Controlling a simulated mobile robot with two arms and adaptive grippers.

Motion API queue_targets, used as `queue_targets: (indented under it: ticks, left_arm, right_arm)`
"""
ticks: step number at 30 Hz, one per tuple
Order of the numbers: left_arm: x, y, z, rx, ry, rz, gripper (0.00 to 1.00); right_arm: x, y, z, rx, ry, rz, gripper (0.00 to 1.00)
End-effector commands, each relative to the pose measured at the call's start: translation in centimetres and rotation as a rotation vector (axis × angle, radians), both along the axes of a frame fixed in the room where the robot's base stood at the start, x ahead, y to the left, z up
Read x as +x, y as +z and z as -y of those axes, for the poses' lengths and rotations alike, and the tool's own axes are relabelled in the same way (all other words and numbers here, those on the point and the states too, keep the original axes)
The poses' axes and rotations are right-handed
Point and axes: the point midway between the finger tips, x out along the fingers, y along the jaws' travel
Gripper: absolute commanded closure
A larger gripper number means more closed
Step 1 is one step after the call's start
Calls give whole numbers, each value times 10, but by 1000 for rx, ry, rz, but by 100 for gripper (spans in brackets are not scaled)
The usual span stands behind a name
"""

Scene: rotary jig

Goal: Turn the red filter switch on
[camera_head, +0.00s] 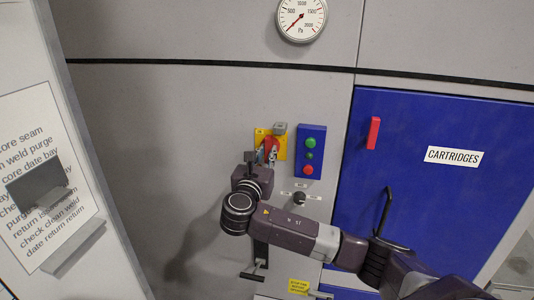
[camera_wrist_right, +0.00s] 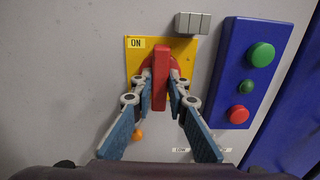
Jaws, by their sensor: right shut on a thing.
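The red switch (camera_wrist_right: 160,72) sits on a yellow plate (camera_wrist_right: 185,46) on the grey wall. In the right wrist view its handle stands about upright, with an "ON" label (camera_wrist_right: 137,43) to its upper left. The switch also shows in the head view (camera_head: 271,144), partly hidden by my gripper. My right gripper (camera_wrist_right: 160,93) is shut on the red handle, one finger on each side; it also shows in the head view (camera_head: 266,156). The lower part of the plate is partly hidden by the fingers. My left gripper is not in view.
A blue button box (camera_head: 311,151) with green and red buttons is close on the right. A grey block (camera_wrist_right: 192,23) sits above the plate. A blue cartridge door (camera_head: 440,190) with a red handle (camera_head: 373,133) is farther right. A black knob (camera_head: 300,199) is below.

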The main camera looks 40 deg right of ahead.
Motion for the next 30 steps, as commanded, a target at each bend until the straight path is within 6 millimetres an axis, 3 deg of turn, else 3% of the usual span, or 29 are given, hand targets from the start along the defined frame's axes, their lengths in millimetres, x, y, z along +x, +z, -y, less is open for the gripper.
queue_targets:
  ticks: [16, 17, 21, 30]
  left_arm:
    - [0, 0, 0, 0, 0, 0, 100]
    - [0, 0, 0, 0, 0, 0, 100]
    - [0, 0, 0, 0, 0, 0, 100]
    - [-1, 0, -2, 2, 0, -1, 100]
  right_arm:
    - [0, -4, -1, -15, 1, -30, 100]
    - [0, -4, -1, -15, 1, -30, 85]
    - [0, -3, -1, -15, 0, -27, 69]
    - [-1, -1, -1, -15, 1, -22, 68]
